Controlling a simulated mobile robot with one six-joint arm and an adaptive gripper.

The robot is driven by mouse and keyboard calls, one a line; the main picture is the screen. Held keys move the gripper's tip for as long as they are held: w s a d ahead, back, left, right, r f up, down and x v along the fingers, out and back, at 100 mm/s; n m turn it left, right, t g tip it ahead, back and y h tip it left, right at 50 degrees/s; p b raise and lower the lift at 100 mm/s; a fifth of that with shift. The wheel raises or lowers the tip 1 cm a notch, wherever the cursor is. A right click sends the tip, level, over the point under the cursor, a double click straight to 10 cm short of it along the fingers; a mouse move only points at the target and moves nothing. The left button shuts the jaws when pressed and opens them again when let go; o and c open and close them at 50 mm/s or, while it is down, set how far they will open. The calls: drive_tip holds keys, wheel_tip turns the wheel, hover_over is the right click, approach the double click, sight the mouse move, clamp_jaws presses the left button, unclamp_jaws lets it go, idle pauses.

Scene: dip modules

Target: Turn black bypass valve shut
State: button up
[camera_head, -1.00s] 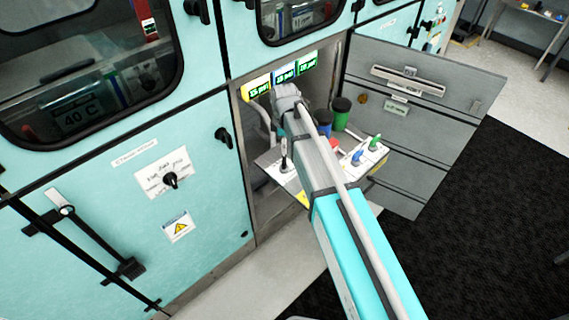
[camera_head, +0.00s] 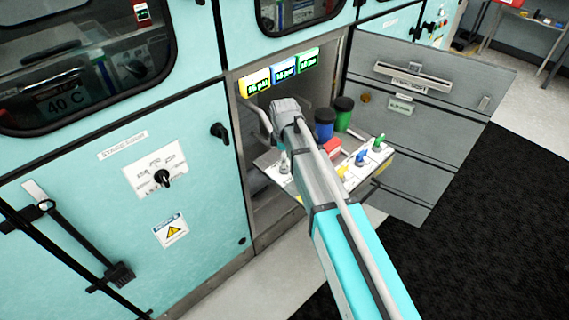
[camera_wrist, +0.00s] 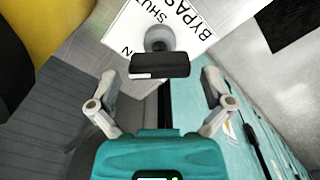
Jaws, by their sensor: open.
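The black bypass valve handle (camera_wrist: 160,65) shows in the wrist view as a short dark bar on a grey round stem. A white label (camera_wrist: 160,22) behind it reads BYPASS and SHUT, with a letter N near the bar's left end. The bar lies crosswise in the picture. My gripper (camera_wrist: 160,88) is open and empty, one finger on each side just below the bar, and neither visibly touches it. In the head view my wrist (camera_head: 286,108) is over the pulled-out module, and my arm hides the fingers and part of the tray there.
The module tray (camera_head: 268,160) carries blue (camera_head: 361,157) and green (camera_head: 378,143) valves right of my arm. Blue-topped (camera_head: 324,125) and green-topped (camera_head: 343,113) dark cylinders stand behind. An open grey door (camera_head: 425,120) is at right; three lit displays (camera_head: 284,75) sit above.

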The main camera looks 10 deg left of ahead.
drive_tip(key=shift+f+b, duration=0.35)
drive_tip(key=shift+f, duration=0.25)
drive_tip(key=c, duration=1)
drive_tip(key=shift+o, duration=0.2)
drive_tip(key=shift+m, duration=0.4)
drive_tip(key=m, duration=0.8)
drive_tip(key=shift+m, duration=0.3)
